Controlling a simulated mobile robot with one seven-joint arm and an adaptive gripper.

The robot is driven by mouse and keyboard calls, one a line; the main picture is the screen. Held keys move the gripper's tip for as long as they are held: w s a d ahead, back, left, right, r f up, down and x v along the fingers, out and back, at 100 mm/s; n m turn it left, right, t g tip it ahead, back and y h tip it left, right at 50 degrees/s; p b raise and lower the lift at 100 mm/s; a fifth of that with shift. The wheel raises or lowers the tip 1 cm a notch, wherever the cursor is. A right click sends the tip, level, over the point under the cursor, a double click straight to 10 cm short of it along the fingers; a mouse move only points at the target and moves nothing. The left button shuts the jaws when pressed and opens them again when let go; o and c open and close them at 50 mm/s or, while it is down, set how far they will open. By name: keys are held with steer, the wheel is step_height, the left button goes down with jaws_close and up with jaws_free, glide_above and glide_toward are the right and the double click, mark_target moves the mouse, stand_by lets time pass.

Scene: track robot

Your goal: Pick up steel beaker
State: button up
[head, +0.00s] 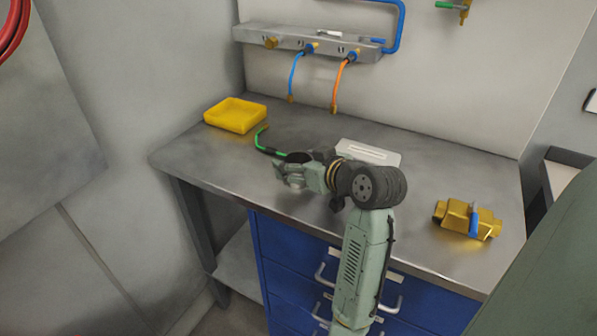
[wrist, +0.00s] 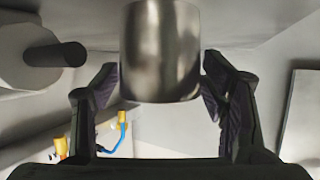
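The steel beaker (wrist: 160,50) is a smooth grey metal cylinder, large in the upper middle of the wrist view. Its upper part runs out of that picture. In the head view my gripper (head: 284,177) is over the left half of the workbench. The beaker's dark round opening (head: 298,157) shows just behind the fingers there, and the rest of it is mostly hidden. I cannot tell whether its base touches the bench.
On the grey workbench (head: 200,150) are a yellow tray (head: 235,115), a green-tipped cable (head: 262,140), a white flat box (head: 368,152) and a gold fitting with a blue band (head: 468,219). A wall rail (head: 305,42) with blue and orange hoses is behind. The bench's front left is clear.

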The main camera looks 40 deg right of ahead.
steer(key=c, duration=1)
steer(key=shift+r, duration=0.1)
steer(key=shift+c, duration=0.2)
